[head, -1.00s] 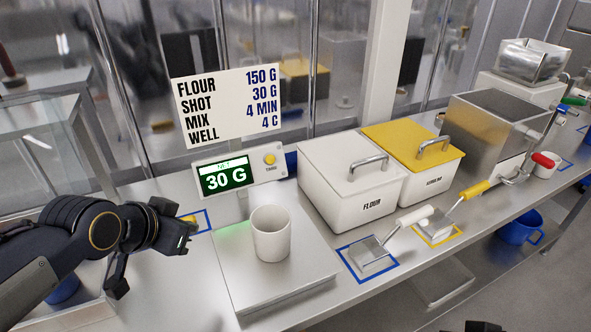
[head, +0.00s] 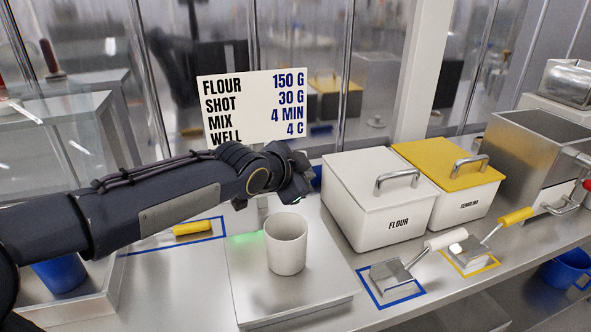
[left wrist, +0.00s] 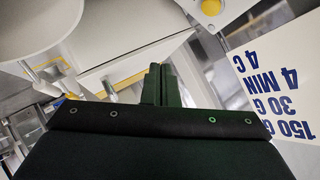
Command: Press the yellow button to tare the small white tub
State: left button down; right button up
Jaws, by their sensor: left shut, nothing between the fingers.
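The small white tub (head: 286,246) stands upright on the flat metal scale plate (head: 300,308). In the left wrist view a round white shape at top left (left wrist: 45,28) looks like the tub. The yellow button (left wrist: 211,7) shows at the top edge of the left wrist view, on its pale panel. In the head view my left arm hides the button and the display. My left gripper (head: 300,184) is shut and empty, above and behind the tub, in front of the display's place. In the left wrist view its closed fingertips (left wrist: 158,70) appear apart from the button. My right gripper is out of view.
A recipe sign (head: 250,105) stands behind my arm. The white flour bin (head: 365,215) and yellow-lidded bin (head: 465,200) stand to the right. Two scoops, one white-handled (head: 447,240) and one yellow-handled (head: 515,217), lie in front of them.

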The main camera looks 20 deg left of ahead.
pick_arm(q)
jog(key=w+a+f+p, duration=0.2)
jog(key=w+a+f, duration=0.1)
jog(key=w, duration=0.3)
jog(key=shift+w+a+f, duration=0.3)
jog(key=shift+a+f, duration=0.1)
jog(key=shift+a, duration=0.4)
dwell(1.6)
jog(key=shift+w+a+f, duration=0.2)
jog(key=shift+w, duration=0.1)
jog(key=shift+w+a+f, duration=0.2)
jog(key=shift+w, duration=0.1)
dwell(0.7)
dwell(0.4)
jog(key=shift+s+d+r+b, duration=0.4)
jog(key=shift+s, duration=0.2)
